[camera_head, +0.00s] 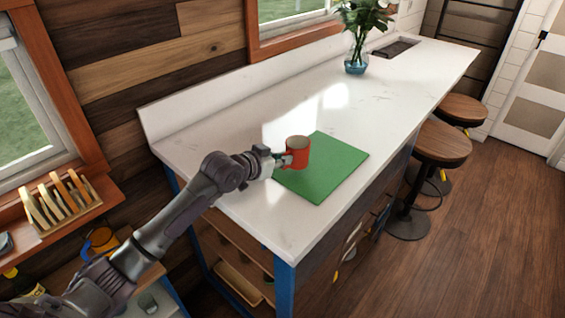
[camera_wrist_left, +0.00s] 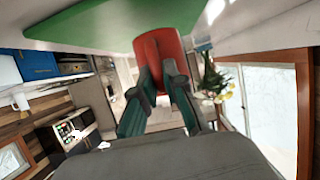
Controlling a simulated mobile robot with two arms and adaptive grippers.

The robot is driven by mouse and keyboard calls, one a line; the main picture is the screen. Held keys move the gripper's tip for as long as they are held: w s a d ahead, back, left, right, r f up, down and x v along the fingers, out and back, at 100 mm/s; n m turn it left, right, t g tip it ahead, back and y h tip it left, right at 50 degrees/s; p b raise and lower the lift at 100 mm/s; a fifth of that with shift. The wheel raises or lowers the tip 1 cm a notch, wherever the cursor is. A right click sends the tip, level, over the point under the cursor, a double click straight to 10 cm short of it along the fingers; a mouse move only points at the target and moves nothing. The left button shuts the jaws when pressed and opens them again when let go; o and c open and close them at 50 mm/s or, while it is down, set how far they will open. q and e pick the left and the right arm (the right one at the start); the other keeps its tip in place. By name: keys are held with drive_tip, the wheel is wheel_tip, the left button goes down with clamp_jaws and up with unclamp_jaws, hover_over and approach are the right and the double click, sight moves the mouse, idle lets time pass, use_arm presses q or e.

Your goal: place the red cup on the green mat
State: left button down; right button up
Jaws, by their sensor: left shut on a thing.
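The red cup (camera_head: 297,153) is upright at the left part of the green mat (camera_head: 325,173) in the head view. My left gripper (camera_head: 282,160) is shut on the cup from its left side. In the left wrist view the red cup (camera_wrist_left: 158,50) sits between the fingertips of my left gripper (camera_wrist_left: 156,75), and the green mat (camera_wrist_left: 95,22) shows along the top edge. I cannot tell whether the cup's base touches the mat. My right gripper is in neither view.
The mat lies on a white counter (camera_head: 225,125) near its front end. A vase of white flowers (camera_head: 357,62) and a dark sink (camera_head: 396,47) are farther back. Wooden stools (camera_head: 442,143) stand along the right side. The counter left of the mat is clear.

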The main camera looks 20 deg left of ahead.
use_arm(q)
drive_tip(key=shift+f, duration=1.2)
drive_tip(key=c, duration=1.2)
unclamp_jaws()
drive_tip(key=shift+f, duration=0.1)
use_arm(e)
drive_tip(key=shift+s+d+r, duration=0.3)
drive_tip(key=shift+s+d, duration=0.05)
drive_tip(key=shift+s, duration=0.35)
use_arm(q)
drive_tip(key=shift+r, duration=0.25)
drive_tip(key=b+v, duration=0.2)
drive_tip(key=v, duration=1)
drive_tip(key=shift+d, duration=0.1)
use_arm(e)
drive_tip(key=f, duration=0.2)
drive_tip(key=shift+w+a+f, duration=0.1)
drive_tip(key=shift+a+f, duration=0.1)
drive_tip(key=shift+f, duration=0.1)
